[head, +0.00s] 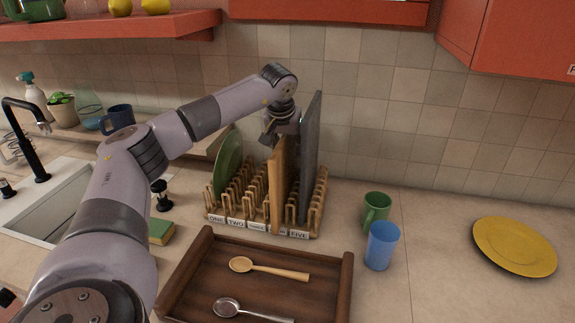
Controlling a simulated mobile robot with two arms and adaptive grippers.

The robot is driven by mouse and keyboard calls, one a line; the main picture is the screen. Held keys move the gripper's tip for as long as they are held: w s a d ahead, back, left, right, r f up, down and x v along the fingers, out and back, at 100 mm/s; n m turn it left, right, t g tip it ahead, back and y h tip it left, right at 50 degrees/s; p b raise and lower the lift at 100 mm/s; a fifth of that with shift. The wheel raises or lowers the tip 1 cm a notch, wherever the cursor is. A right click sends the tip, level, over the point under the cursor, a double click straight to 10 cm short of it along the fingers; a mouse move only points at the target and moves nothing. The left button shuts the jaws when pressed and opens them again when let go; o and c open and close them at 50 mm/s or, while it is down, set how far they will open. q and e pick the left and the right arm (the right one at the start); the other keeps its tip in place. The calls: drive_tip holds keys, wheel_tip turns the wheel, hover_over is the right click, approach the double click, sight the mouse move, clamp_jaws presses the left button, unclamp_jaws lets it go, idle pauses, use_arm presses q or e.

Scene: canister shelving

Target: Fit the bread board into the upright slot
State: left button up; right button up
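The bread board (277,190) is a light wooden board standing on edge, upright, at the wooden slotted rack (217,208). It lines up with the fourth position, between the label THREE and the label FIVE, and its lower front edge covers most of the label there. I cannot tell whether it rests on the rack floor. My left gripper (279,134) is at the board's top end, with a dark finger on its left side. The other finger is hidden, so its grip on the board is unclear. My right gripper is not in view.
A tall grey board (310,155) stands right beside the bread board. A green plate (228,163) stands in the rack's left end. A brown tray (190,275) with two spoons lies in front. A green mug (376,210) and blue cup (381,246) stand to the right.

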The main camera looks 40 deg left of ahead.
use_arm(q)
drive_tip(key=shift+x, duration=0.75)
drive_tip(key=shift+c, duration=0.4)
clamp_jaws()
drive_tip(key=shift+r, duration=0.15)
